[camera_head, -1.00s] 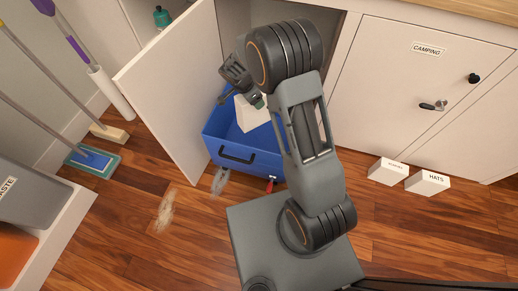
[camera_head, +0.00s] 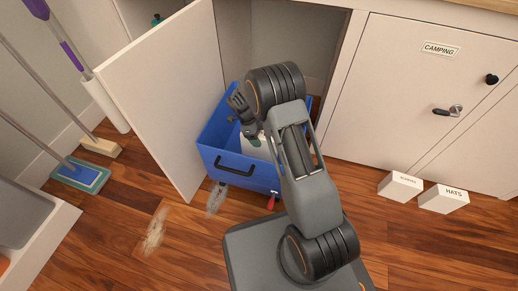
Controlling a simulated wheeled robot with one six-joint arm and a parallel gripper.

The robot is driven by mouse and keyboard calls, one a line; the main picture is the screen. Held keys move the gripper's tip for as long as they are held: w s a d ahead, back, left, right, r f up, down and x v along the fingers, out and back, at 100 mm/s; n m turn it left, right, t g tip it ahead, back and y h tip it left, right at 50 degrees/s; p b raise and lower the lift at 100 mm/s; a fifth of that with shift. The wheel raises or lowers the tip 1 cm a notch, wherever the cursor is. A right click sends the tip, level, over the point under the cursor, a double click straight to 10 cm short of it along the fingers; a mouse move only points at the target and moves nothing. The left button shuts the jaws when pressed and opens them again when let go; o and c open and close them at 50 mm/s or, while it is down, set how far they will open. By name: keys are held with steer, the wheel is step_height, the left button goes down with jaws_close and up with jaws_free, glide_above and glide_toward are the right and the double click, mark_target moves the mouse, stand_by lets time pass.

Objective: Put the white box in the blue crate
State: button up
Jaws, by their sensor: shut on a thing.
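The blue crate (camera_head: 262,178) stands on the floor in front of the open cabinet, its black handle facing me. My gripper (camera_head: 251,132) is inside the crate's opening and shut on a white box (camera_head: 264,144). Only a small part of the box shows; my gripper and arm hide the rest. The box is within the crate's outline. I cannot tell whether it touches the crate's floor.
An open cabinet door (camera_head: 160,100) stands close on the crate's left. Two labelled white boxes, one marked HATS (camera_head: 443,198) and another (camera_head: 400,185), sit on the floor at right. A red-handled object (camera_head: 271,202) lies at the crate's front. Brooms (camera_head: 100,146) lean at left.

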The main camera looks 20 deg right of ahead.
steer(key=shift+f+b, duration=1.15)
steer(key=shift+f, duration=1.85)
steer(key=shift+f+b, duration=0.45)
steer(key=shift+f, duration=0.15)
steer(key=o, duration=1.6)
steer(key=shift+c, duration=0.2)
